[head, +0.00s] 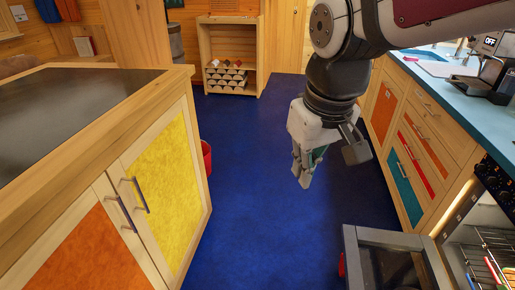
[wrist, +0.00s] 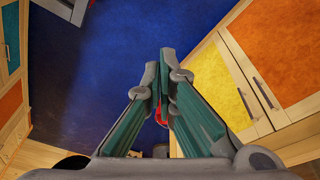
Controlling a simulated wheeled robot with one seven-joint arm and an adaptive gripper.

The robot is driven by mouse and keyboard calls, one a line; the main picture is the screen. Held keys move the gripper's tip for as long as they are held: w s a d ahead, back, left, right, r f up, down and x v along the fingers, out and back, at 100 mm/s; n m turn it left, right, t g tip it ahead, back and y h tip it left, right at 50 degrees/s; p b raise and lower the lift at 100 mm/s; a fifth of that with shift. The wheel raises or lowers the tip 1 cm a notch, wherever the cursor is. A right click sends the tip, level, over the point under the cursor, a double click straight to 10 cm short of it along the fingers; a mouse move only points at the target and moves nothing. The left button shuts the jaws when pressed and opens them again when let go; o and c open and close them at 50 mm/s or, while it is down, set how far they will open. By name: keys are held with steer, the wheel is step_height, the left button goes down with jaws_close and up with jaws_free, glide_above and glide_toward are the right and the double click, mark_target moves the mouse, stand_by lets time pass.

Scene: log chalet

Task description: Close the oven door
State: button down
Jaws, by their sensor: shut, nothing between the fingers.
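The oven door (head: 352,255) is open and lies roughly flat, low at the bottom right of the head view, with a dark glass panel in a grey frame. The oven (head: 487,245) is at the right edge, its racks showing inside. My gripper (head: 303,184) hangs above the blue floor, up and to the left of the door and apart from it. In the wrist view my gripper (wrist: 166,52) points at the floor, its fingers shut and empty. A grey frame corner (wrist: 72,8) at the top left of that view may be the oven door.
An island (head: 165,180) with yellow and orange doors and bar handles stands on the left. Drawers (head: 420,140) under a blue counter line the right. A red bin (head: 206,157) stands beside the island. The blue floor (head: 240,200) between them is clear.

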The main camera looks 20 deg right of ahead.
steer(key=w+d+f+g+h+b, duration=0.1)
steer(key=w+d+f+g+b, duration=0.2)
steer(key=w+f, duration=0.5)
steer(key=w+d+f+b, duration=0.35)
steer(key=w+f, duration=0.25)
steer(key=f, duration=0.3)
steer(key=w+d+f+n+g+h+b, duration=0.1)
steer(key=w+d+f+b, duration=0.15)
steer(key=f, duration=0.45)
steer(key=w+d+f+n+g+h+b, duration=0.1)
steer(key=w+d+f+b, duration=0.15)
steer(key=f, duration=0.45)
steer(key=w+d+f+g+b, duration=0.1)
steer(key=w+f+b, duration=0.2)
steer(key=f, duration=0.5)
steer(key=s+d+f+n+g+h+b, duration=0.1)
steer(key=s+d+f+n+h+b, duration=0.3)
steer(key=f, duration=1.1)
steer(key=s+d+f+n+g+h+b, duration=0.15)
steer(key=d+f+b, duration=0.5)
steer(key=f, duration=0.95)
steer(key=s+d+f+n+g+h+b, duration=0.15)
steer(key=d+f+n+h+b, duration=0.3)
steer(key=f, duration=1.05)
steer(key=s+d+m+y+b, duration=0.1)
steer(key=s+d+b, duration=0.3)
steer(key=d, duration=0.5)
steer(key=shift+s+d, duration=0.25)
steer(key=shift+s, duration=0.25)
